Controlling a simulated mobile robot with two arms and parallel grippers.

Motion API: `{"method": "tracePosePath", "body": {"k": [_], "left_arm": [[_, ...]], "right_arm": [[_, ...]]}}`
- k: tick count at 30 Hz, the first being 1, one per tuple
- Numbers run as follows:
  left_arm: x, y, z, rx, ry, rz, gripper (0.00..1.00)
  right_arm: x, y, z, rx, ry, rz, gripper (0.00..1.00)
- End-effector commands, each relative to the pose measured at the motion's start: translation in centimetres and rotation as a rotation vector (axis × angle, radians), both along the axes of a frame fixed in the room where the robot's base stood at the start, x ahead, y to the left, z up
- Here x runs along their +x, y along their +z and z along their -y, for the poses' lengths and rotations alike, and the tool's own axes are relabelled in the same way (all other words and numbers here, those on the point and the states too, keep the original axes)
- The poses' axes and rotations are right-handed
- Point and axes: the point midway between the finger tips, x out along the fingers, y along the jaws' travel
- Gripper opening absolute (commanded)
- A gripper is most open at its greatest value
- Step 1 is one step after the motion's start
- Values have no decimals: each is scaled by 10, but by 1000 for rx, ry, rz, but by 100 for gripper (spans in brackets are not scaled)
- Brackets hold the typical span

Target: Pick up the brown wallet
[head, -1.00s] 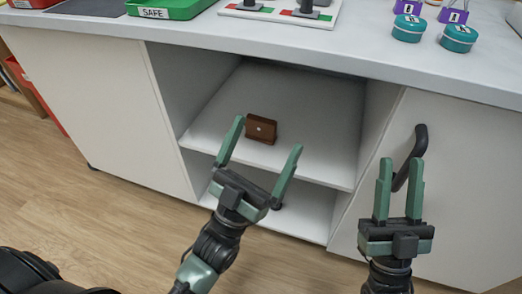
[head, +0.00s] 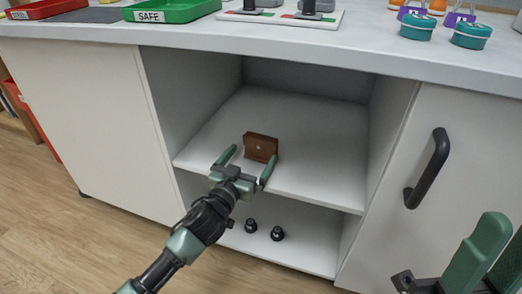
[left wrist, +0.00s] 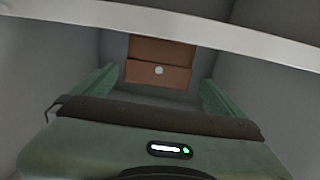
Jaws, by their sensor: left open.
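The brown wallet (head: 262,145) stands upright on the upper shelf of the open cabinet, with a small light round clasp on its front. My left gripper (head: 248,162) is open at the front of this shelf, just in front of the wallet. In the left wrist view the wallet (left wrist: 160,58) lies ahead, centred between the two green fingers, and its lower part shows below a pale edge. I cannot tell whether a finger touches it. My right gripper (head: 490,258) is at the lower right, partly cut off by the frame, away from the wallet.
The upper shelf (head: 310,125) is otherwise bare, with side walls close by and the white countertop (head: 350,48) above. Two small black objects (head: 264,230) stand on the lower shelf. A door with a black handle (head: 428,168) is at right. Trays and teal tins sit on top.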

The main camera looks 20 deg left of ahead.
Motion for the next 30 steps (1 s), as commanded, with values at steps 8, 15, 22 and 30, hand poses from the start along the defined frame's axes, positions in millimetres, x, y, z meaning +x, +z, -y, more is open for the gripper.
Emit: {"method": "tracePosePath", "body": {"k": [8,15,22,30], "left_arm": [[27,-4,3,2,-2,3,100],[59,-9,7,0,-2,4,100],[69,-8,9,0,-3,1,100],[69,-8,9,0,-3,1,67]], "right_arm": [[3,2,-1,-3,-2,38,36],[6,9,-3,-8,-5,91,36],[7,13,-4,-10,-6,101,36],[7,13,-4,-10,-6,101,36]]}}
